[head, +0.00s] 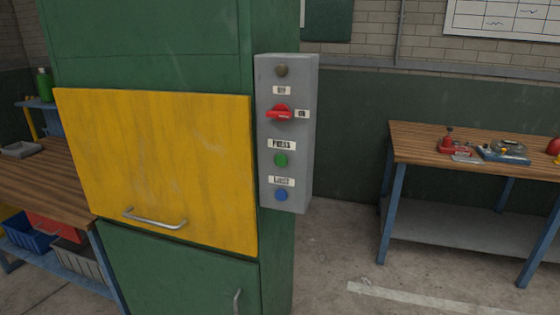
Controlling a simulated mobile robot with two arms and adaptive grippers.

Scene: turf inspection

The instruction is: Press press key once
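A grey control box (303,180) is mounted on the right side of the green cabinet (150,40). The press key is the green round button (280,160), under a label that reads PRESS. Above it is a red rotary switch (279,112) with its handle turned sideways, toward a label that reads ON. A blue button (281,195) is at the bottom, under a blurred label. A dark round knob or lamp (281,71) is at the top. Neither of my grippers is in view.
A yellow panel with a handle (160,160) covers the cabinet's front, left of the box. A wooden workbench (430,145) with red and grey tools stands at the right. Another bench (50,185) with bins below is at the left. Floor between box and right bench is clear.

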